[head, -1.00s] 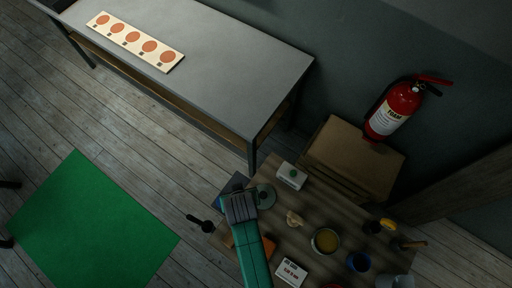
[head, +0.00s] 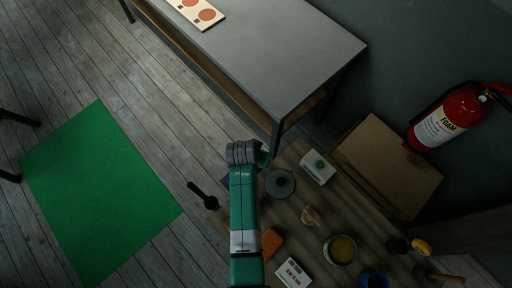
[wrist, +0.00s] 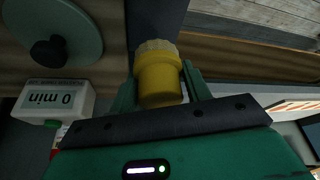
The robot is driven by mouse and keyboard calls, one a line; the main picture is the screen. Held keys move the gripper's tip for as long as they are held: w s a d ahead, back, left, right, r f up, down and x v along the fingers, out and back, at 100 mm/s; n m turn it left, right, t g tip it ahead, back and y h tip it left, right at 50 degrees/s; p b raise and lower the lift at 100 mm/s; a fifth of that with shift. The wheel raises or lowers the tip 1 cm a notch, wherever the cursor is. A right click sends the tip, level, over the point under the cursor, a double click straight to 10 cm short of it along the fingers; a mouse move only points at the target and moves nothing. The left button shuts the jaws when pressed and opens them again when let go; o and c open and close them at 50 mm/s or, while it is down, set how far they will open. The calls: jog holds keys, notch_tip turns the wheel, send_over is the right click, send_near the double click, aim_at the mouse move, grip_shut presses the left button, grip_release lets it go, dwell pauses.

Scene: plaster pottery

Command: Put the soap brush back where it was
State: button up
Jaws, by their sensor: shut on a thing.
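In the wrist view my gripper (wrist: 160,90) is shut on a yellow piece with a pale, ribbed end, which looks like the soap brush (wrist: 159,78). Its other end is hidden by the gripper's body. In the head view my gripper (head: 264,156) is beside the table's far left corner, close to the corner of the grey bench (head: 285,55). The brush cannot be made out there. I cannot tell which spot on the table is the brush's own.
A round grey-green lid (head: 281,184) and a white box with a green spot (head: 318,168) are near my gripper. The crowded table also holds a bowl (head: 341,249), an orange block (head: 271,242) and a lettered white box (head: 293,273). A fire extinguisher (head: 447,119) stands beyond.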

jog(key=shift+f+b, duration=0.4)
jog(key=shift+f, duration=1.65)
jog(key=shift+f, duration=0.2)
jog(key=o, duration=0.7)
jog(key=shift+r, duration=0.1)
jog(key=shift+r, duration=0.3)
jog(key=p+v, duration=0.2)
jog(key=v, duration=0.9)
jog(key=shift+s+r, duration=0.15)
jog(key=shift+r, duration=0.15)
